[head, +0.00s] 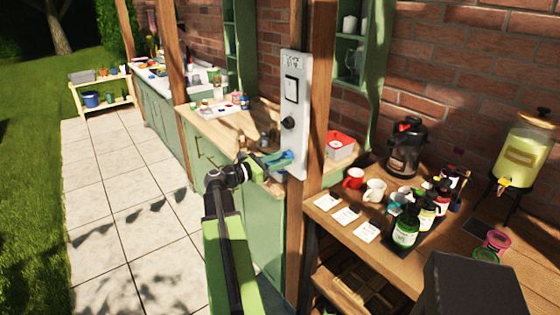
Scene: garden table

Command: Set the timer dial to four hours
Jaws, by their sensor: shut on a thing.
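A tall pale control panel (302,130) is fixed to the wooden post. It carries a black-framed switch (291,89) near the top and a round black knob (289,123) below that. My gripper (284,160), with blue-green fingers, reaches in from the left and is at the lower part of the panel, below the black knob. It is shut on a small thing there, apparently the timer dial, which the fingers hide. The dial's markings and setting cannot be read.
A wooden counter (222,121) with small jars is behind the arm. To the right, a wooden table (335,223) holds cups, bottles, cards and a drink dispenser (524,151). The post (317,95) stands beside the panel. The paved path (120,190) at left is clear.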

